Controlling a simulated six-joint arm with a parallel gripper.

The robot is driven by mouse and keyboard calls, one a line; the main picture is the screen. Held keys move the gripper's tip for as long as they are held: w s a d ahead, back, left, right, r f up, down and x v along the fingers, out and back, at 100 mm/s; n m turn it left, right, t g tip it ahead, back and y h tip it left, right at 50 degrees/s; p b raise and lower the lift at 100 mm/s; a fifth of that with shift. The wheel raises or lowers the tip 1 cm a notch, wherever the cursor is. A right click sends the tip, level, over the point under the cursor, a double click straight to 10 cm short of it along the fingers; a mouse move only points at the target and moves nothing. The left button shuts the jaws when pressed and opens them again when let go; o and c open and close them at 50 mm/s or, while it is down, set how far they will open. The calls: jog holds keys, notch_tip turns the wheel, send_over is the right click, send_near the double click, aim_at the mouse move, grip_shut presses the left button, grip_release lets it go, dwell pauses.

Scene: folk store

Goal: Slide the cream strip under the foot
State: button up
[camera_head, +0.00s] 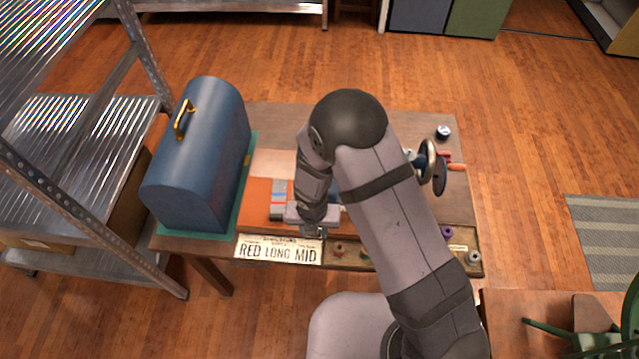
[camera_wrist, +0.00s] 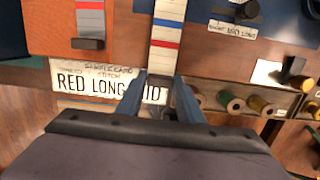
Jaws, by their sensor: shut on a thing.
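My gripper (camera_wrist: 159,84) is shut on the dark end of a cream strip (camera_wrist: 165,37) with red and blue bands. The strip runs away from me, up and out of the top of the wrist view. My gripper (camera_head: 311,226) is low over the table's front in the head view, where my arm hides most of the held strip. A second banded strip (camera_wrist: 90,18) with a dark end block lies to the left on an orange sheet (camera_wrist: 52,27). The sewing machine's handwheel (camera_head: 428,166) shows right of my arm; its foot is hidden.
A white sign (camera_head: 278,250) reading RED LONG MID stands at the table's front edge. A blue case (camera_head: 203,150) stands on a green mat at left. A compartment tray with spools (camera_wrist: 231,102) is at front right. A metal shelf (camera_head: 70,150) is left of the table.

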jog(key=shift+w+p, duration=2.6)
jog(key=shift+p, duration=1.3)
jog(key=shift+f, duration=0.15)
jog(key=o, duration=0.9)
jog(key=shift+s+r+b, duration=0.15)
jog(key=shift+r+b, duration=0.1)
jog(key=shift+r, duration=0.95)
jog(key=shift+s+r+b, duration=0.2)
jog(key=shift+r, duration=1.05)
jog(key=shift+s+r+b, duration=0.15)
jog(key=shift+r+b, duration=0.1)
jog(key=shift+r, duration=0.95)
